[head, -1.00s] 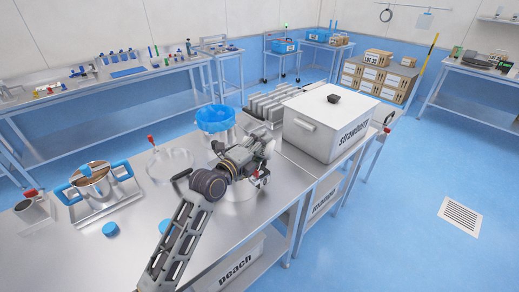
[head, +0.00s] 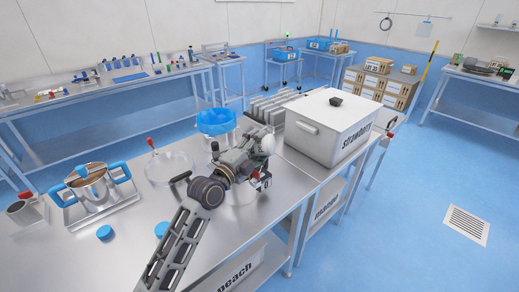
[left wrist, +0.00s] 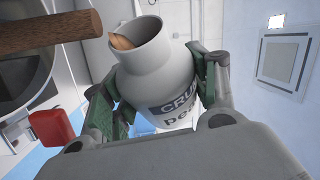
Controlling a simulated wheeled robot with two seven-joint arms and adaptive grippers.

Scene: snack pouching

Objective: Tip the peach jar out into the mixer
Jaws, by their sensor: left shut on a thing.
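My left gripper (head: 262,168) is over the right part of the steel bench in the head view. In the left wrist view, my left gripper (left wrist: 155,88) is shut around the peach jar (left wrist: 150,65), a pale grey jar with a dark label partly reading "CRU" and "pe". The jar is uncapped, and something orange shows in its mouth. In the head view its pale body (head: 267,145) is mostly hidden by the gripper. My right gripper is not in view.
A large white strawberry box (head: 325,130) is to the right. Blue lids (head: 104,232) lie in front. A wooden bar (left wrist: 45,30) and red block (left wrist: 50,126) are beside the jar in the wrist view.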

